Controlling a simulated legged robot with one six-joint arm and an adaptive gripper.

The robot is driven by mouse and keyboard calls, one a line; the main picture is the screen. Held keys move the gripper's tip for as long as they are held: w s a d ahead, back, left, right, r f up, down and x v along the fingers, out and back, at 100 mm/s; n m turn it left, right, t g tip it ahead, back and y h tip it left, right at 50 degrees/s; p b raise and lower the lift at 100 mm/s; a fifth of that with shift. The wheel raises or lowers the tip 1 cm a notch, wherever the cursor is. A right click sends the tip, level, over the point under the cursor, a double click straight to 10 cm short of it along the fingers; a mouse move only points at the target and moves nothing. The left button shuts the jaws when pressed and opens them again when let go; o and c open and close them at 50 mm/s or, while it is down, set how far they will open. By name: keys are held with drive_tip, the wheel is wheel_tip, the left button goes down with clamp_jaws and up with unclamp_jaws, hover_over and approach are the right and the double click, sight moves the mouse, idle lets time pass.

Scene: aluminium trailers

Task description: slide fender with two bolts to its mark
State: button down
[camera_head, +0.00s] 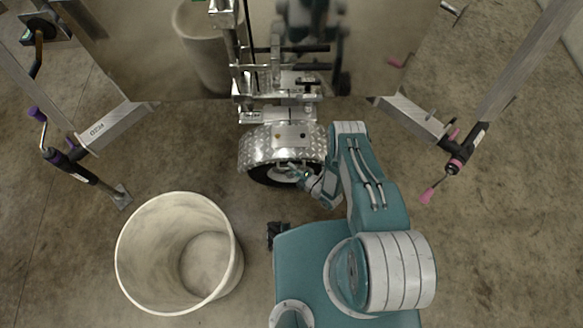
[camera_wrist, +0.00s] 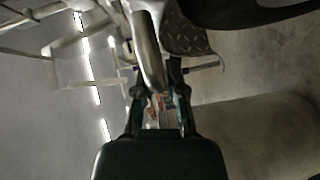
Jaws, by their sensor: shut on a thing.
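The fender (camera_head: 269,152) is a curved, shiny diamond-plate cover over the dark wheel (camera_head: 266,175) below the trailer's front. A flat plate (camera_head: 290,137) on its top shows two small dots that look like bolts. My gripper (camera_head: 299,173) is at the fender's near lower edge, right of its middle. In the wrist view, a smooth curved metal bar (camera_wrist: 148,55) runs between my gripper's fingers (camera_wrist: 160,97), beside the fender's diamond plate (camera_wrist: 184,36). My gripper is shut on this rim-like part; the exact contact is partly hidden. I cannot make out a mark.
A large pale open bin (camera_head: 128,253) stands at lower left. Trailer legs with a purple-gripped crank (camera_head: 43,130) and pink-gripped handles (camera_head: 440,178) flank the fender. The shiny trailer wall (camera_head: 130,50) rises behind.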

drive_tip(key=shift+d+f, duration=0.15)
drive_tip(key=shift+d, duration=0.05)
drive_tip(key=c, duration=0.7)
unclamp_jaws()
drive_tip(key=shift+a, duration=0.15)
drive_tip(key=v, duration=1.2)
drive_tip(key=shift+a, duration=0.1)
